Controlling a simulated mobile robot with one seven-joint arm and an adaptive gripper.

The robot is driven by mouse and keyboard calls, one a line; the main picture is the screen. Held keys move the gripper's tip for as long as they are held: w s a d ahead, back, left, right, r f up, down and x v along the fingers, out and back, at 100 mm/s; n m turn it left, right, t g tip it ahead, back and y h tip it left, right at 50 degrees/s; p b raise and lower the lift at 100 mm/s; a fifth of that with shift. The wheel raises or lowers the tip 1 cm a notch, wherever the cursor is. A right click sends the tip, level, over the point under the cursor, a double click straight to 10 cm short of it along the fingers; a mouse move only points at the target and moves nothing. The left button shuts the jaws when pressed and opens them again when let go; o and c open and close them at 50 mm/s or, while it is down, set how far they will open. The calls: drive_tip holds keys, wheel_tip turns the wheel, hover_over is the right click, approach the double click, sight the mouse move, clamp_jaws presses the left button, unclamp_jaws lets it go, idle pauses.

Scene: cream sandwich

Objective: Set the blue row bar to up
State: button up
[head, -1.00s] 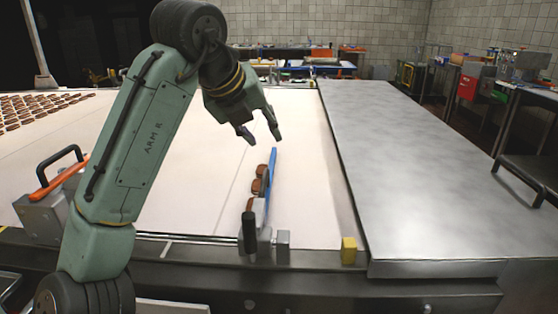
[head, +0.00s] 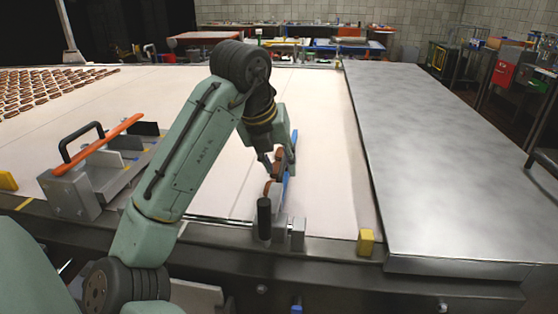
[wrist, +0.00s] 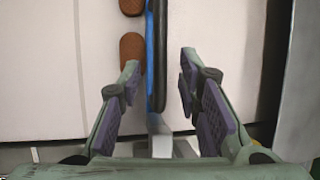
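The blue row bar (head: 285,190) lies low along the pale belt, running away from the front edge. My gripper (head: 278,160) is down over the middle of the bar. In the wrist view my gripper (wrist: 160,62) is open, with one finger on each side of the blue bar (wrist: 149,50) and a dark strip beside it. A brown biscuit (wrist: 132,47) is close to the left fingertip. Whether the fingers touch the bar cannot be told.
A steel table (head: 450,170) stands to the right of the belt. A yellow block (head: 366,242) sits at the front rail. A metal fixture with an orange bar (head: 112,134) and black handle stands at left. Rows of biscuits (head: 40,88) lie at the far left.

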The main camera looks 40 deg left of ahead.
drive_tip(key=shift+f, duration=0.1)
drive_tip(key=shift+c, duration=0.3)
clamp_jaws()
idle(0.6)
